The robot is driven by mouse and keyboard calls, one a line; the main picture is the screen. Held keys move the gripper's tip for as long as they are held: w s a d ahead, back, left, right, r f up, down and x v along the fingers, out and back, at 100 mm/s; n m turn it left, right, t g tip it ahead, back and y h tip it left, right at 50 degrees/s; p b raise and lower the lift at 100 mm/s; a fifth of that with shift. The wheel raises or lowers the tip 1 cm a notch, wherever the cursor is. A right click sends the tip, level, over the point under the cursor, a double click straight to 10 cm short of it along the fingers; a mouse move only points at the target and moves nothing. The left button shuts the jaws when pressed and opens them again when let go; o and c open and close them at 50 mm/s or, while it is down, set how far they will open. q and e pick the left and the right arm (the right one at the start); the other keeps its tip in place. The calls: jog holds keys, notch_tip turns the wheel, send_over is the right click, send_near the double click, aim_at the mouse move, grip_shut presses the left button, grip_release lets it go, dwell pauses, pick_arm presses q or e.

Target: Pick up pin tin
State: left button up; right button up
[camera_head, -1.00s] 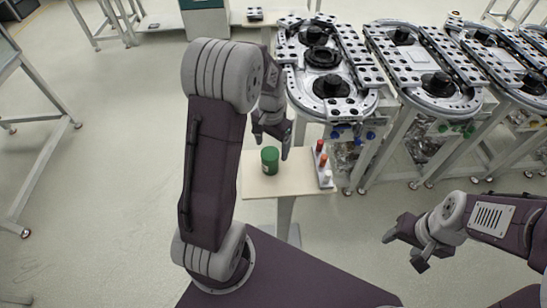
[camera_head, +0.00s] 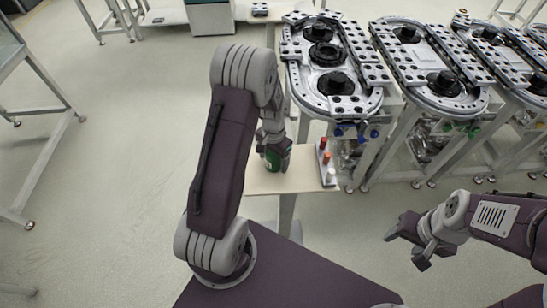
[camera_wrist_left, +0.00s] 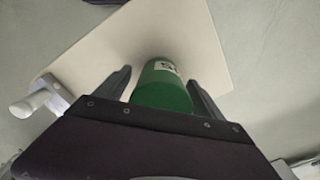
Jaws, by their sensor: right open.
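The pin tin, a green cylinder with a white label, stands upright on a small beige table (camera_head: 258,184). In the head view the pin tin (camera_head: 271,161) is partly hidden by my left gripper (camera_head: 276,158), which has come down over it. In the left wrist view the pin tin (camera_wrist_left: 164,88) lies between the two dark fingers of the left gripper (camera_wrist_left: 160,84). These fingers are apart, one on each side, with a visible gap at least on the left. My right gripper (camera_head: 405,246) is open and empty over the floor at the right.
A white rack (camera_head: 327,165) with several red and white small items stands at the table's right edge. Ring track stations (camera_head: 331,75) stand behind the table and to the right.

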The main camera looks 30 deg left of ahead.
pick_arm(q)
jog(key=c, duration=1.3)
jog(key=shift+r, duration=0.5)
jog(key=shift+c, duration=0.2)
notch_tip(320, 180, up, 3)
jog(key=shift+w+f, duration=0.1)
jog(key=w+d+r, duration=0.2)
jog(key=d+r, duration=0.5)
jog(key=d, duration=0.4)
jog(key=shift+d+r, duration=0.15)
jog(key=shift+d, duration=0.15)
